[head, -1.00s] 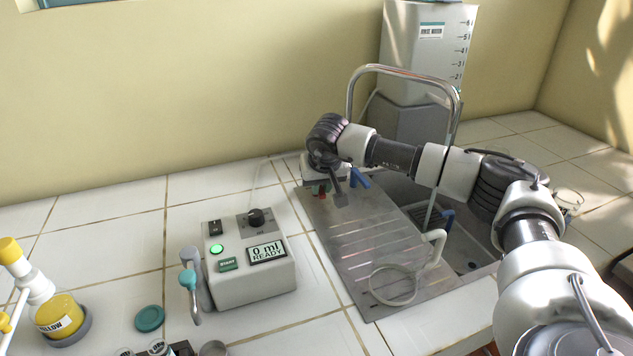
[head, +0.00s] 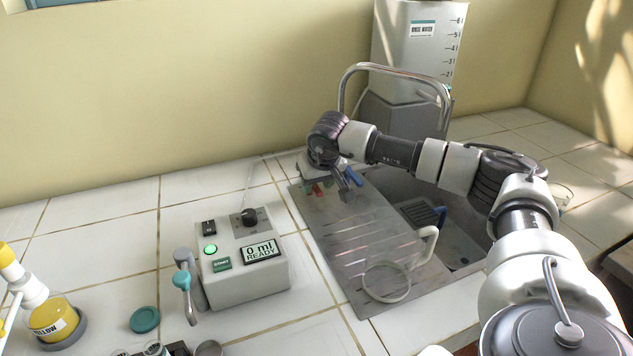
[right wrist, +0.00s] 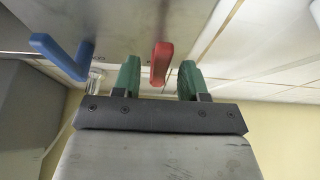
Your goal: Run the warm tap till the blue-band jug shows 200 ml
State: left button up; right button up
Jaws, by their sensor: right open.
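The red tap lever (right wrist: 161,62) stands between the two green-tipped fingers of my right gripper (right wrist: 159,82). The gripper is open, with a gap visible on both sides of the lever. The blue lever (right wrist: 62,56) is left of the fingers in the right wrist view. In the head view the red lever (head: 317,188) and blue lever (head: 353,177) show beside my gripper at the back of the steel drainboard. A clear jug (head: 387,281) with a pale handle (head: 428,246) stands on the drainboard's front part. I cannot make out its band or water level. My left gripper is out of view.
The curved metal spout (head: 395,68) arches behind my right arm. A white water tank (head: 412,45) stands behind the sink. A dispenser reading "0 ml READY" (head: 235,285) is left of the drainboard (head: 340,250). A yellow flask (head: 55,318) is far left.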

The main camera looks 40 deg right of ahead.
jog(key=v, duration=1)
jog(key=shift+s+r, duration=0.2)
jog(key=shift+r, duration=0.15)
jog(key=shift+a, duration=0.1)
